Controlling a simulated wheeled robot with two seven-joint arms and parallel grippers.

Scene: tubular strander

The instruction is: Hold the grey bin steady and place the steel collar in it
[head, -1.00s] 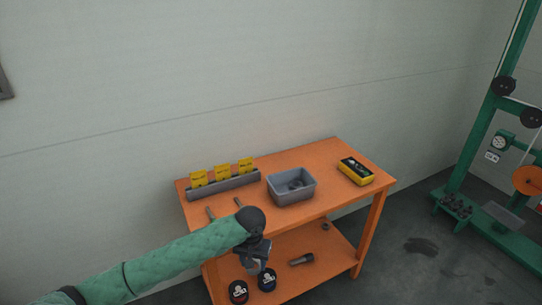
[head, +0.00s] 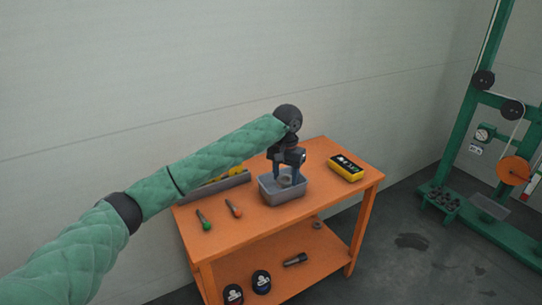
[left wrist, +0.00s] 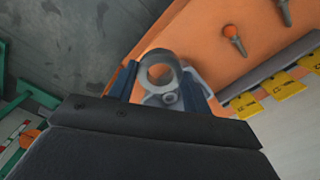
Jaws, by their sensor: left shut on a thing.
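The grey bin (head: 284,195) stands on the orange table top, between the yellow card rack and a yellow-black device. My left gripper (head: 287,178) points down into the bin's opening from above. In the left wrist view, my left gripper (left wrist: 160,82) is shut on the steel collar (left wrist: 147,76), a grey ring between the blue fingers. Whether the collar touches the bin floor cannot be told. My right gripper is not in view.
The yellow-black device (head: 346,168) lies right of the bin. Green-handled (head: 203,220) and orange-handled (head: 234,208) tools lie at the front left. The card rack (head: 217,187) is partly behind my arm. The lower shelf (head: 300,262) holds several small items.

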